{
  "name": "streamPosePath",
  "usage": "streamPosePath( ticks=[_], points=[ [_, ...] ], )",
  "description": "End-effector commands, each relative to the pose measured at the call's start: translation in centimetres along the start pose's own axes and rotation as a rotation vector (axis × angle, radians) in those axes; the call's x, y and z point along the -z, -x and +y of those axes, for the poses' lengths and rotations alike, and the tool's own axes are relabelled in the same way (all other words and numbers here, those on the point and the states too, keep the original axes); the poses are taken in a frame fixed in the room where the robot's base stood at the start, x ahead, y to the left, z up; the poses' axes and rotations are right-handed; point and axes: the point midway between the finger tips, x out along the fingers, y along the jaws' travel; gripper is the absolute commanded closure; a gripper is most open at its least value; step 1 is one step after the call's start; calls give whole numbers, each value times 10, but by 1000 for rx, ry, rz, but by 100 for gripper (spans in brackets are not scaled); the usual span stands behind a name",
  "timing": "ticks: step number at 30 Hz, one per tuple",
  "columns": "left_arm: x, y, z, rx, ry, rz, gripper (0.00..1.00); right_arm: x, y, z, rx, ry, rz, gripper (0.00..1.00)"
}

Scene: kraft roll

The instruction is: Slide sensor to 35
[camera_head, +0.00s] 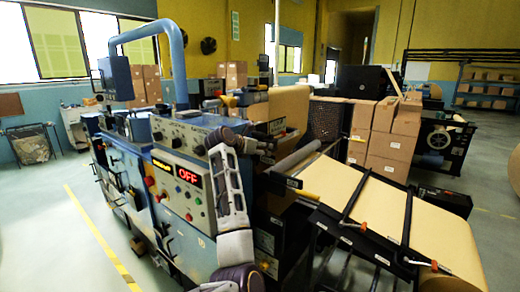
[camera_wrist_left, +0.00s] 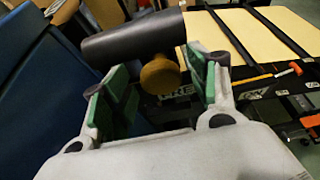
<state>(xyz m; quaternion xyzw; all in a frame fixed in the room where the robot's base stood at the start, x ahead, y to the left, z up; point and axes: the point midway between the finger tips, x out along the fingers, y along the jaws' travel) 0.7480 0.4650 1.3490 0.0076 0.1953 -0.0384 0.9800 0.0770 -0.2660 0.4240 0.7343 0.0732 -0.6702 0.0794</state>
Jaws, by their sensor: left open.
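My left gripper (camera_head: 266,147) is beside the machine's control panel in the head view, near the left end of a dark roller (camera_head: 298,156). In the left wrist view the left gripper (camera_wrist_left: 157,78) is open, its green-padded fingers spread apart. A brownish-yellow knob (camera_wrist_left: 160,75) shows between the fingers with clear gaps on both sides; I cannot tell its depth relative to the fingertips. The roller (camera_wrist_left: 130,38) crosses behind it. A black front bar (camera_head: 335,222) carries orange handles (camera_head: 358,226). I cannot tell which part is the sensor, and no scale reading is legible. My right gripper is not in view.
The control panel (camera_head: 178,188) has a red "OFF" display. Brown paper (camera_head: 375,200) runs over the sloped table under black crossbars (camera_head: 408,215). Stacked cartons (camera_head: 388,135) stand behind. Open floor (camera_head: 60,245) lies at left.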

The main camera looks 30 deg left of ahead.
Motion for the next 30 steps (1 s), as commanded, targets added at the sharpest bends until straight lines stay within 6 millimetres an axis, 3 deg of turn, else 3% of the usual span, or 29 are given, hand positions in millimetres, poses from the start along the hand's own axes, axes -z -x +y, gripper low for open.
streamPosePath(
  ticks=[11,30],
  points=[
    [0,21,0,-1,0,-2,40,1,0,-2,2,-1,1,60],
    [-1,100,0,-2,0,-3,40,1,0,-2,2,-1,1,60]
  ],
)
